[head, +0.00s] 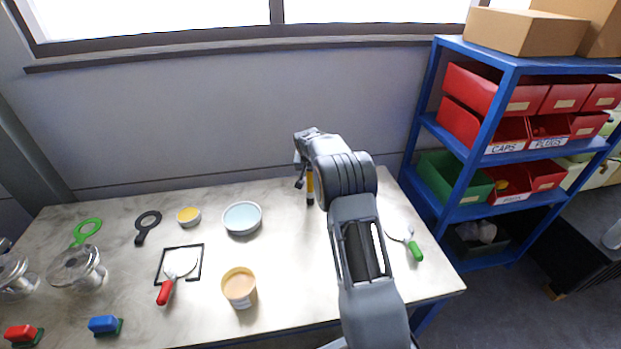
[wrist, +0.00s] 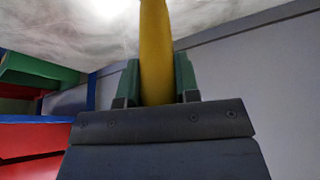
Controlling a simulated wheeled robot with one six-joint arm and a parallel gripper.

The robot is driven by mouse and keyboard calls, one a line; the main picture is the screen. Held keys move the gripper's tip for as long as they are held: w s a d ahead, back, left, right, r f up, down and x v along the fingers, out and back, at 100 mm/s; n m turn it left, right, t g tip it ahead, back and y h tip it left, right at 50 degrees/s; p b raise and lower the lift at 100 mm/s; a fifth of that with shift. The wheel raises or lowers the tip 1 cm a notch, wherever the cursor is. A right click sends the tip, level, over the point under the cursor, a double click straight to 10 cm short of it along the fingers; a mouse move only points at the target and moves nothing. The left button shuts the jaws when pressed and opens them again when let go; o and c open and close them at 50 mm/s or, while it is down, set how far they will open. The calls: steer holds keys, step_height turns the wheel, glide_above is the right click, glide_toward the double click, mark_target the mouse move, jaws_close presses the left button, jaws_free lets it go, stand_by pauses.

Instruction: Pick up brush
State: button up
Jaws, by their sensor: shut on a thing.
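The brush shows as a yellow handle (wrist: 157,45) in the wrist view, standing between the two green finger pads of my gripper (wrist: 158,80). The pads press on it from both sides, so my gripper is shut on it. In the head view a short yellow length of the brush (head: 310,184) shows below my gripper (head: 304,172), near the back of the table. The brush's bristles are not clearly visible, and I cannot tell whether it touches the table.
The pale table (head: 290,300) holds a blue-grey bowl (head: 242,218), a tan tub (head: 239,287), a red-handled tool (head: 170,284) in a black frame outline and a green-handled tool (head: 412,246). Glass vessels (head: 78,268) stand at left. A blue shelf (head: 462,210) with bins stands at right.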

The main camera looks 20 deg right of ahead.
steer(key=s+a+r+b, duration=0.5)
steer(key=s+a+r, duration=0.2)
steer(key=a+r, duration=0.5)
steer(key=shift+s+r, duration=0.2)
steer(key=shift+r, duration=0.35)
stand_by(1.8)
